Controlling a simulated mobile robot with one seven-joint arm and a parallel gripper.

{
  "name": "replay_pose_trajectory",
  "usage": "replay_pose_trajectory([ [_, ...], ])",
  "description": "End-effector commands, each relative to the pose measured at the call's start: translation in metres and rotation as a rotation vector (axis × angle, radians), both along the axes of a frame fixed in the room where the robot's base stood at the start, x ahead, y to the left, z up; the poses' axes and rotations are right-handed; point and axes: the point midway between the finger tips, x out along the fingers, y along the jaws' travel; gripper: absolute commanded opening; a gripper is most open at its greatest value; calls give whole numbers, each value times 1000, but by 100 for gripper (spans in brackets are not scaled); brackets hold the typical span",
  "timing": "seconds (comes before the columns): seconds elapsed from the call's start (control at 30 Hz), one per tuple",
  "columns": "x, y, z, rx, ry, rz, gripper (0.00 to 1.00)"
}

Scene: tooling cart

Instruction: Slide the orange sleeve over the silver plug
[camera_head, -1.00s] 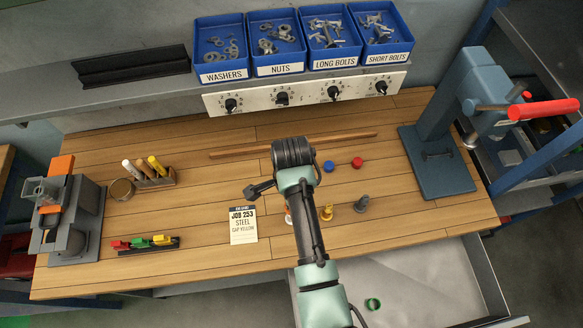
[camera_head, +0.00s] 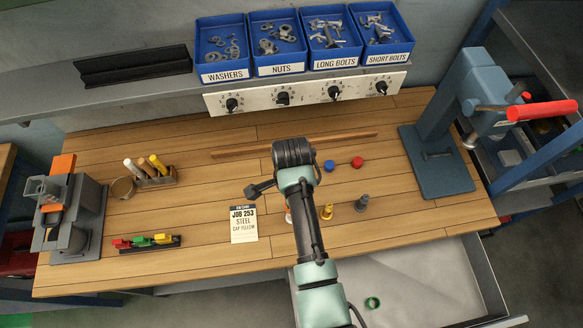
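A grey peg with a wide base (camera_head: 361,204) stands upright on the bench, right of my arm; it is the nearest match to a silver plug. A yellow peg (camera_head: 326,211) stands to its left. I see no clear orange sleeve; a small pale and reddish thing (camera_head: 288,216) is mostly hidden behind my arm. A blue cap (camera_head: 328,166) and a red cap (camera_head: 357,163) lie behind the pegs. My gripper (camera_head: 255,191) shows only as a dark part left of the wrist, above the bench and apart from the pegs. Its fingers are not clear.
A job card (camera_head: 244,224) reads steel, cap yellow. A wooden strip (camera_head: 235,153) lies behind the wrist. A blue press (camera_head: 437,150) stands right, a grey fixture with orange parts (camera_head: 78,225) left. A green ring (camera_head: 373,303) lies in the open drawer (camera_head: 430,285).

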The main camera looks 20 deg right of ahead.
Motion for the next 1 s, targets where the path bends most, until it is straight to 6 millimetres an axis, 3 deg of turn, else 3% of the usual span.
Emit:
replay_pose_trajectory([
  [1.0, -1, 0, -9, 0, 1, 1, 0],
])
